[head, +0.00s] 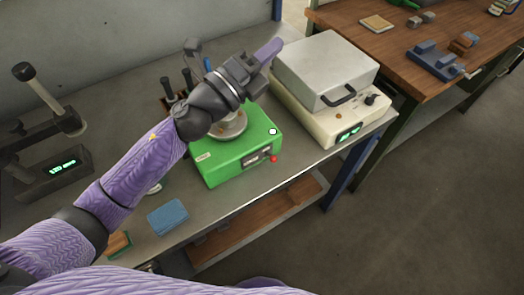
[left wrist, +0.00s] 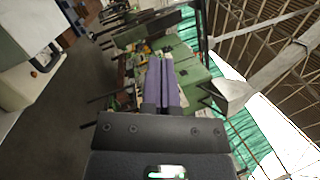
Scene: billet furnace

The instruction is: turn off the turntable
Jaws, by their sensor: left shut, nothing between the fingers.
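The turntable is a green box (head: 240,160) on the grey bench, with a round plate (head: 232,126) on top, partly hidden by my left arm. Its front has a small dark panel (head: 257,157) with a red knob (head: 274,159) at the right end. A white round spot (head: 272,131) shows on its top right. My left gripper (head: 270,50) is above and behind the turntable, pointing up and right, apart from it. Its two purple fingers lie together and hold nothing, as the left wrist view (left wrist: 161,78) also shows. My right gripper is not in view.
A cream furnace-like box (head: 325,75) with a grey lid and dark handle stands right of the turntable. A device with a green display (head: 62,168) is at left. A blue pad (head: 167,217) lies at the front edge. A wooden table (head: 440,30) stands at upper right.

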